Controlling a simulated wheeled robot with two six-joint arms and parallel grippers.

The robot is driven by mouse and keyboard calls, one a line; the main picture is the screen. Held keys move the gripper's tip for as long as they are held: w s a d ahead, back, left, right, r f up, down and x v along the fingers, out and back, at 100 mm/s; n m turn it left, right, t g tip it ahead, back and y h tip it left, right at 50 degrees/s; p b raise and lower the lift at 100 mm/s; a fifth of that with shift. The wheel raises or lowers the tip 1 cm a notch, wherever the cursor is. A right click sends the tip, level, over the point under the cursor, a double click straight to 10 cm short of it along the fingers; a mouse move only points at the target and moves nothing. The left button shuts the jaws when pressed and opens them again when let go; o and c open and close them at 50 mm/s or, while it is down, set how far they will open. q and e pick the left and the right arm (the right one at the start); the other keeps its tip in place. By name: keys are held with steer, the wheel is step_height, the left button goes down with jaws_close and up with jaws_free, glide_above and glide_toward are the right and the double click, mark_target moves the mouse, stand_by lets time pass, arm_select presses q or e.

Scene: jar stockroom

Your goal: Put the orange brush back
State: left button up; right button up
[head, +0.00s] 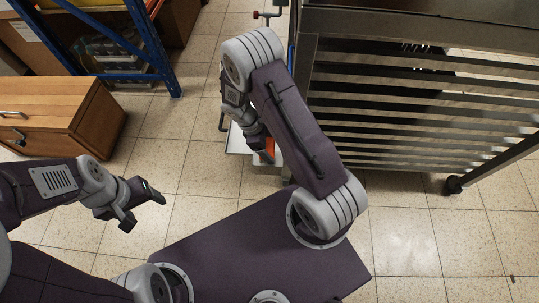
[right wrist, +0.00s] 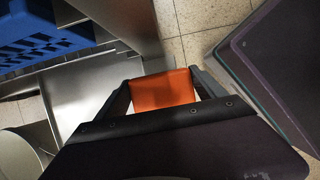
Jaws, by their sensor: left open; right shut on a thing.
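The orange brush (right wrist: 163,91) shows in the right wrist view as a flat orange block between the two dark fingers of my right gripper (right wrist: 164,94), which is shut on it. In the head view only a small orange part (head: 269,147) shows beside my right gripper (head: 258,150); the arm hides the rest. The brush's bristles cannot be made out. My left gripper (head: 144,205) is open and empty over the floor at the left.
A slatted metal rack (head: 410,105) on casters stands at the right. A wooden cabinet (head: 60,105) and a blue-framed shelf (head: 152,50) are at the left. The right wrist view shows a blue crate (right wrist: 35,40) and a metal surface (right wrist: 85,88). Tiled floor between is clear.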

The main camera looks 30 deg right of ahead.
step_height(320, 180, down, 4)
steer(key=b, duration=0.3)
steer(key=shift+f, duration=0.2)
steer(key=shift+r, duration=0.25)
steer(key=shift+f, duration=0.1)
steer(key=o, duration=1.3)
steer(key=p+v, duration=0.8)
steer(key=v, duration=0.4)
step_height(320, 180, up, 12)
steer(key=m+t+y, duration=0.3)
steer(key=m+y, duration=0.1)
steer(key=m, duration=0.7)
glide_above(269, 152)
steer(key=s+a, duration=0.4)
steer(key=s, duration=0.2)
steer(key=shift+s+d+r+m+t, duration=0.2)
steer(key=shift+r+m+t, duration=0.15)
steer(key=shift+m, duration=0.25)
